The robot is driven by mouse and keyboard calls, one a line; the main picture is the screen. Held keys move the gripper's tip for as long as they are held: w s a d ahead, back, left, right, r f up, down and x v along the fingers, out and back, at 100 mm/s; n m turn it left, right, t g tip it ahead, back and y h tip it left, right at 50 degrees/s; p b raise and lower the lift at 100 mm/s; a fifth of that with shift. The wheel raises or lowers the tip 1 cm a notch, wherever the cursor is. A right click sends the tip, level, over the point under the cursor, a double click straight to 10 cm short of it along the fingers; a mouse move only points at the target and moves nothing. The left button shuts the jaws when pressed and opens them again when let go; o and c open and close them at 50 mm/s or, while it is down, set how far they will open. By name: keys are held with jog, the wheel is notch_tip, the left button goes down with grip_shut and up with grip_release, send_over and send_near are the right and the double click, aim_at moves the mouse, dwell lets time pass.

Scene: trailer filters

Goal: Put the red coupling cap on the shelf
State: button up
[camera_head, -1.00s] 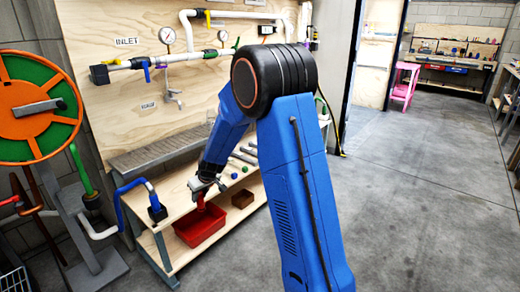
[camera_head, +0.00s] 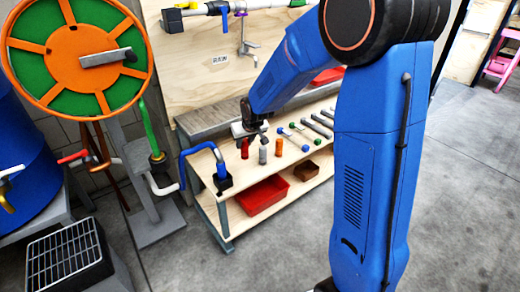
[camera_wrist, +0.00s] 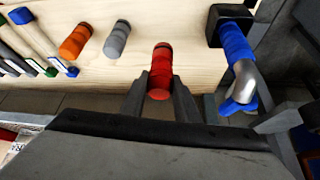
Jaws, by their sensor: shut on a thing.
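The red coupling cap (camera_wrist: 160,72) is a ribbed red cylinder with a dark end. It is between the two grey fingers of my gripper (camera_wrist: 161,88), which are shut on it. In the head view the red cap (camera_head: 245,149) is upright below my gripper (camera_head: 248,131), at the wooden shelf (camera_head: 300,157). It is in line with a grey cap (camera_head: 263,153) and an orange cap (camera_head: 278,147). I cannot tell whether its base touches the board.
A blue hose on a black fitting (camera_head: 222,182) stands close left of the red cap. Several tools (camera_head: 312,128) lie to the right on the board. A red bin (camera_head: 262,194) and a brown box (camera_head: 306,171) sit lower down. An orange-green reel (camera_head: 80,55) stands left.

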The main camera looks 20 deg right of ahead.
aim_at(245, 158)
jog(key=shift+f, duration=4)
jog(key=shift+f, duration=0.15)
jog(key=o, duration=1)
jog(key=shift+o, duration=0.2)
jog(key=s+d+r, duration=0.3)
jog(key=s+r, duration=0.8)
jog(key=s, duration=0.1)
jog(key=s+d+r, duration=0.3)
jog(key=s+r, duration=0.7)
jog(key=s, duration=0.2)
jog(key=s+d+r+m+g, duration=0.1)
jog(key=s+r, duration=0.1)
jog(key=s, duration=1.6)
jog(key=shift+s+d+h, duration=0.15)
jog(key=shift+d+h, duration=0.2)
jog(key=shift+h, duration=0.05)
